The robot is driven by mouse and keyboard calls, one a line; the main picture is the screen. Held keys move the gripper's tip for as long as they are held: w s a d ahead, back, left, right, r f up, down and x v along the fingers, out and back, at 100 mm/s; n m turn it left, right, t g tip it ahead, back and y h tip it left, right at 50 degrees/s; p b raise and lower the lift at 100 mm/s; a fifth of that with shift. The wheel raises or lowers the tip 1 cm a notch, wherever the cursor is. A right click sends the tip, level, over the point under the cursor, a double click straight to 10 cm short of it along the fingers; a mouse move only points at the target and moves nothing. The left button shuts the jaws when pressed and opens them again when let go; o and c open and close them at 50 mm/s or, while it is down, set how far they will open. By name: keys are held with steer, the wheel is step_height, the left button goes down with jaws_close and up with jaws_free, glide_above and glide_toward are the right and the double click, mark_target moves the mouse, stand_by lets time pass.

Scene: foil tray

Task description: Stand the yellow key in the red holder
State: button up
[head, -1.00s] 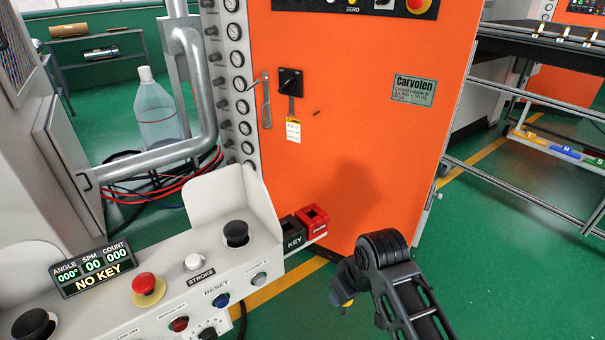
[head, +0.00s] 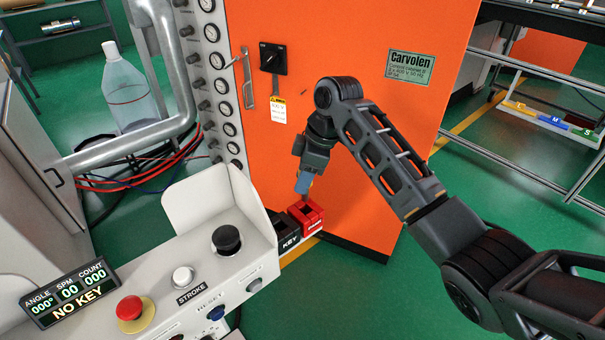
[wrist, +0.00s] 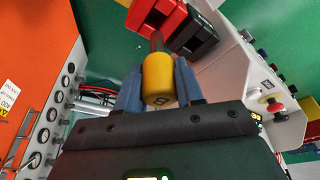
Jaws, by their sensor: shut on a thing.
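My gripper (head: 304,184) hangs pointing down close above the red holder (head: 313,219), at the right end of the control desk. In the wrist view its two blue-grey fingers (wrist: 160,92) are shut on the yellow key (wrist: 158,76), one on each side of its round head. The key's dark shaft points away from the gripper toward the red holder (wrist: 150,14). Whether the shaft tip is inside the holder's opening or just above it, I cannot tell. In the head view the key is mostly hidden by the fingers.
A black holder marked KEY (head: 287,240) stands directly beside the red one. The grey desk (head: 180,285) with its buttons and raised side guard (head: 205,205) lies to the left. The orange cabinet (head: 350,130) rises close behind. A display (head: 68,292) reads NO KEY.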

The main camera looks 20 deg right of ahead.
mark_target(304, 201)
steer(key=shift+f+b, duration=2.5)
steer(key=shift+f, duration=0.85)
steer(key=o, duration=1.1)
steer(key=shift+o, duration=0.2)
steer(key=v, duration=0.8)
steer(key=shift+f, duration=0.15)
